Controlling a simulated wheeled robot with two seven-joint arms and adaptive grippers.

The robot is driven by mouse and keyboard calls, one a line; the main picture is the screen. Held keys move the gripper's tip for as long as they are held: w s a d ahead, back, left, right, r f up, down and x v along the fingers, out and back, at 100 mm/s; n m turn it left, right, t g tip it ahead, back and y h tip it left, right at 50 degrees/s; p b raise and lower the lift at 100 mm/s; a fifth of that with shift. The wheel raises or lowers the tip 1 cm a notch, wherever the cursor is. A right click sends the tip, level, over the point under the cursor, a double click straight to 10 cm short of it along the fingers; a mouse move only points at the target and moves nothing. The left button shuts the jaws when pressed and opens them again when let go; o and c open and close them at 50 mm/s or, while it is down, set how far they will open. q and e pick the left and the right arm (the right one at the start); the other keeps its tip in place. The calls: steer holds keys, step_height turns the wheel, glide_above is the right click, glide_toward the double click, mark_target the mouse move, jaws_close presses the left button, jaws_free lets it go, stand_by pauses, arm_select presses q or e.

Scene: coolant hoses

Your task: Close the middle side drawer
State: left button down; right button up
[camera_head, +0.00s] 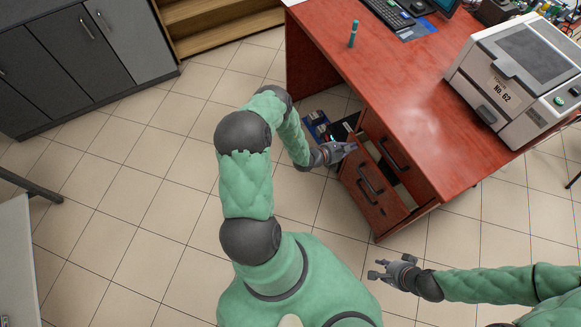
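A red-brown wooden desk (405,85) has side drawers below its right part. The top drawer (378,137) has a dark handle and looks shut. Below it, a drawer front (362,200) with a dark handle stands out from the desk, with an opening visible behind it. This looks like the middle side drawer, pulled partly out. My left gripper (347,150) is at the upper left corner of this front, close to or touching it; its finger state is too small to tell. My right gripper (376,269) is open and empty above the floor, apart from the drawers.
Dark and blue items (322,127) show beside the drawers, partly hidden by my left arm. Grey cabinets (75,50) stand upper left. The tiled floor (150,190) is clear.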

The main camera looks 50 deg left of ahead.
mark_target(358, 143)
arm_select(q)
steer(key=w, duration=0.2)
steer(key=w+d, duration=0.1)
steer(key=w, duration=0.1)
steer(key=shift+w+d+b, duration=0.15)
steer(key=shift+w+b, duration=0.15)
steer(key=shift+b, duration=0.1)
steer(key=shift+w, duration=0.3)
arm_select(e)
steer(key=shift+w+f, duration=0.15)
steer(key=shift+f, duration=0.35)
arm_select(q)
steer(key=shift+r, duration=0.1)
